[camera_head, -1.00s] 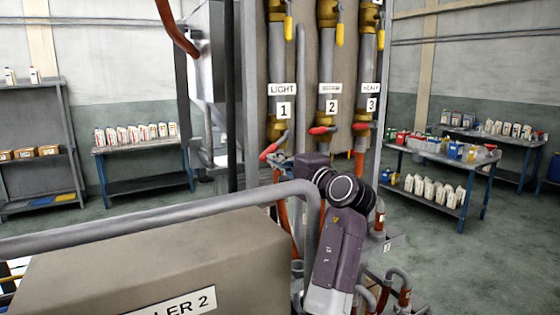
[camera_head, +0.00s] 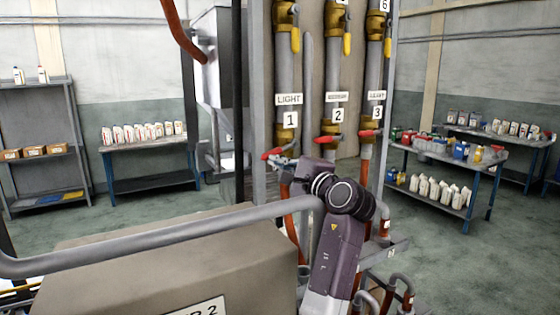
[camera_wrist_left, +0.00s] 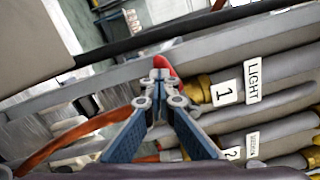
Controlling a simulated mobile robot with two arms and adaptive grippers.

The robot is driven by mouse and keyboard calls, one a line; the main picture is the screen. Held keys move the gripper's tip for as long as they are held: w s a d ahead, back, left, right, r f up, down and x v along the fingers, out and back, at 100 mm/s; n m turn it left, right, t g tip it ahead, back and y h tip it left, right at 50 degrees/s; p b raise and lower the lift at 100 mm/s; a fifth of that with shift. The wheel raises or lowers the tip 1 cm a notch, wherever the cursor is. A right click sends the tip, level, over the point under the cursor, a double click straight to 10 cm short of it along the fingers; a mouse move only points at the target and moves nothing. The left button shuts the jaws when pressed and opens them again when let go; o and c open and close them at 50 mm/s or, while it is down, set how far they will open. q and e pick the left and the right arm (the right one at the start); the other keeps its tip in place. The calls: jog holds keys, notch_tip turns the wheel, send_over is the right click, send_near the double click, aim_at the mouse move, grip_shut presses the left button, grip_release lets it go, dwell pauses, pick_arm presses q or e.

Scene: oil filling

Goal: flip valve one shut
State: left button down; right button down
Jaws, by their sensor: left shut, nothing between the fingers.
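Valve one's red handle (camera_head: 278,150) sits under the label 1 on the LIGHT pipe (camera_head: 288,66). It points left and slightly down. In the left wrist view the red handle (camera_wrist_left: 166,63) shows just beyond my left fingertips (camera_wrist_left: 160,76). The brass valve body (camera_wrist_left: 197,88) is to their right. My left gripper is shut and empty, close to the handle; whether it touches cannot be told. In the head view my wrist (camera_head: 340,192) is right of and below the handle, and the gripper (camera_head: 283,163) is partly hidden. My right gripper is not in view.
Valve two's red handle (camera_head: 327,139) and valve three's (camera_head: 364,137) are just to the right. A grey curved pipe (camera_head: 160,236) and a large box (camera_head: 150,260) fill the lower left. Tables with bottles (camera_head: 145,149) stand behind, with open floor at right.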

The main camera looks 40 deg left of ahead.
pick_arm(q)
jog(key=shift+s+a+r+m+p, duration=0.2)
jog(key=shift+s+r+m+p, duration=0.1)
jog(key=shift+r+m+p, duration=0.4)
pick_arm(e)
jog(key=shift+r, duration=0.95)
pick_arm(q)
jog(key=shift+f, duration=0.15)
